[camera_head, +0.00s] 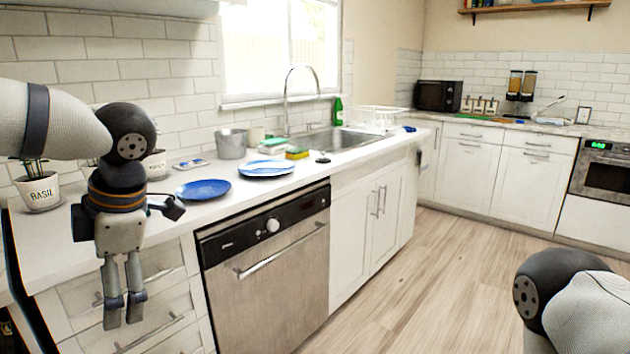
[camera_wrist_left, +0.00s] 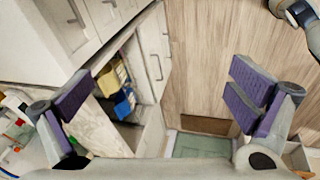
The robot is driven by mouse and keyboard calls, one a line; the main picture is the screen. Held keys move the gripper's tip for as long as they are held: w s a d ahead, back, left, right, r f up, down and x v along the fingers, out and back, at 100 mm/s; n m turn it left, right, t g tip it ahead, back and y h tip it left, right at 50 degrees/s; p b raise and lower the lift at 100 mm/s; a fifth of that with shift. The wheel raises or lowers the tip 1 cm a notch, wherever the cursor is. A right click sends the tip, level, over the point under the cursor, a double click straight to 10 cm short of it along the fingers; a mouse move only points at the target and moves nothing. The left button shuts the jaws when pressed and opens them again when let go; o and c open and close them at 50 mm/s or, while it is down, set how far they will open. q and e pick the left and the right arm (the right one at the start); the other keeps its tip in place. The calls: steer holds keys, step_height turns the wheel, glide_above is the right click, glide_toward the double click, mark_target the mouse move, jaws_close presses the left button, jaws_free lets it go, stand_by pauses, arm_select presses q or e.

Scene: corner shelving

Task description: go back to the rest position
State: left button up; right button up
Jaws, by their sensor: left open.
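My left gripper (camera_head: 124,308) hangs pointing down in front of the white drawers at the left of the head view. Its fingers are apart with nothing between them. In the left wrist view my left gripper (camera_wrist_left: 165,105) shows its two purple-padded fingers wide apart and empty. My right arm shows only as a rounded joint and link at the lower right of the head view. Its gripper is outside the frame.
A dishwasher (camera_head: 268,270) stands below. In the left wrist view, an opening holds yellow and blue items (camera_wrist_left: 124,103). The wooden floor (camera_head: 440,270) is clear.

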arm_select(q)
steer(key=a+f+m+t+y, duration=0.1)
steer(key=a+f+m+t, duration=0.1)
steer(key=f+m, duration=0.65)
steer(key=a+f+m+t+y, duration=0.15)
steer(key=f+m, duration=0.25)
steer(key=f, duration=1)
steer(key=s+d+f+m+g+h, duration=0.1)
steer(key=s+d+f+m+h, duration=0.15)
steer(key=s+f+m, duration=0.45)
steer(key=s+d+f+m+h, duration=0.2)
steer(key=s+d+f, duration=0.2)
steer(key=s, duration=0.5)
steer(key=s+d+f+m+g+h, duration=0.1)
steer(key=s+m+g, duration=0.3)
steer(key=s, duration=1.1)
steer(key=shift+d+f+g+h, duration=0.15)
steer(key=shift+d+g+h, duration=0.2)
steer(key=shift+d+h, duration=0.15)
steer(key=shift+m, duration=0.25)
